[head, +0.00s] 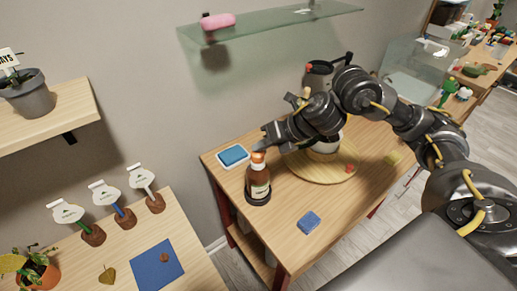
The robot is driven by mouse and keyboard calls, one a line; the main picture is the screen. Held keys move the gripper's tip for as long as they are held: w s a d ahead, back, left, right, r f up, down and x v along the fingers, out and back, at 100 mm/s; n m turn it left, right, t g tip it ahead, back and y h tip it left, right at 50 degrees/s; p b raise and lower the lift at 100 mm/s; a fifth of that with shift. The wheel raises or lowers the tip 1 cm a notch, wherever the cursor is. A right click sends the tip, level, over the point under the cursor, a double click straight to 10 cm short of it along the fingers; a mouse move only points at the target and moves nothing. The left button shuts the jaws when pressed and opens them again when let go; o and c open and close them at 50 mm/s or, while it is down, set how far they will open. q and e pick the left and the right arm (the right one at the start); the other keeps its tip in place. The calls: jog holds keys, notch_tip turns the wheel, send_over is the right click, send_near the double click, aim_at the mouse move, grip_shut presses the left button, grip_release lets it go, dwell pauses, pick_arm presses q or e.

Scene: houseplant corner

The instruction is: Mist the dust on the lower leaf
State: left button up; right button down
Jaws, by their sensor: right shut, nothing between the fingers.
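A brown bottle (258,184) with a pale label and an orange-and-white top stands upright on a dark round base near the left edge of the wooden table. My right gripper (267,138) is shut and empty, just above and behind the bottle's top; I cannot tell if it touches it. At the lower left, a plant in an orange pot (47,279) has a broad yellow-green leaf (12,263) low on its left side. Dust on it is too small to tell. My left gripper is out of view.
The wooden table (285,228) also holds a blue-topped pad (234,156), a blue sponge (309,222) and a round board (310,170). A glass shelf (290,22) hangs above. The left table has tags on stands, a blue mat (160,275) and a loose leaf (107,275).

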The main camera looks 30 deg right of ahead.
aim_at(262, 153)
jog(key=shift+r+p, duration=2.55)
jog(key=shift+r, duration=0.5)
jog(key=shift+f, duration=0.1)
